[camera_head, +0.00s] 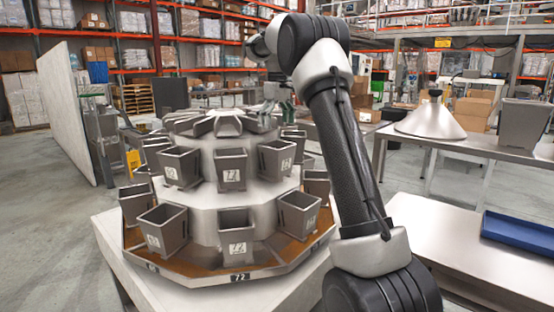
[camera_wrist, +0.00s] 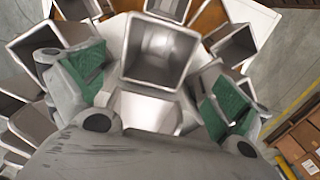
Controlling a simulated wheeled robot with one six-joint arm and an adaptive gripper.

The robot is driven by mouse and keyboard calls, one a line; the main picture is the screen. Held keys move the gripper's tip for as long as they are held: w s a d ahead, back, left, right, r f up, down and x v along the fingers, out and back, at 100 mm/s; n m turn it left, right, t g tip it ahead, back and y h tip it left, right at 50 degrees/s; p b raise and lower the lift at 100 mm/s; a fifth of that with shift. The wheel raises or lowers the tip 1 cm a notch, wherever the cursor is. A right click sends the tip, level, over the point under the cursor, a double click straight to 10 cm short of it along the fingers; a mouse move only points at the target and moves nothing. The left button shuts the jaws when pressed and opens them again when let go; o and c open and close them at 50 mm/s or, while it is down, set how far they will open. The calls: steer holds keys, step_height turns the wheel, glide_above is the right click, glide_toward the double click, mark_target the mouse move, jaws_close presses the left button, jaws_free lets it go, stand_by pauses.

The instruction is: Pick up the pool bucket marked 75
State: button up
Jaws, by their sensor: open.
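Several grey, open-topped pool buckets ring the tiered weigher. In the head view the upper middle bucket (camera_head: 231,168) reads 71 and the lower middle bucket (camera_head: 237,235) seems to read 72. I cannot read a 75 on any bucket. My gripper (camera_head: 282,92) is over the far side of the weigher's top, partly hidden by my arm. In the wrist view my gripper (camera_wrist: 155,95) is open, with green pads on both sides. An open grey bucket (camera_wrist: 158,55) lies ahead between the fingers; its label is hidden and I cannot tell whether the pads touch it.
The weigher's base tray (camera_head: 200,280) has a raised rim. To the right are a steel bench (camera_head: 440,215) with a blue tray (camera_head: 518,236), and a table carrying a metal cone (camera_head: 431,122) and a grey bin (camera_head: 522,122). A pale panel (camera_head: 68,110) stands left.

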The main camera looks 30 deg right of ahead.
mark_target(277, 145)
steer(key=shift+w+d+f, duration=0.1)
steer(key=shift+f, duration=1.9)
steer(key=shift+w+f, duration=0.1)
steer(key=shift+f, duration=1.9)
steer(key=shift+f, duration=0.25)
steer(key=shift+c, duration=0.4)
steer(key=c, duration=0.9)
steer(key=shift+r, duration=0.1)
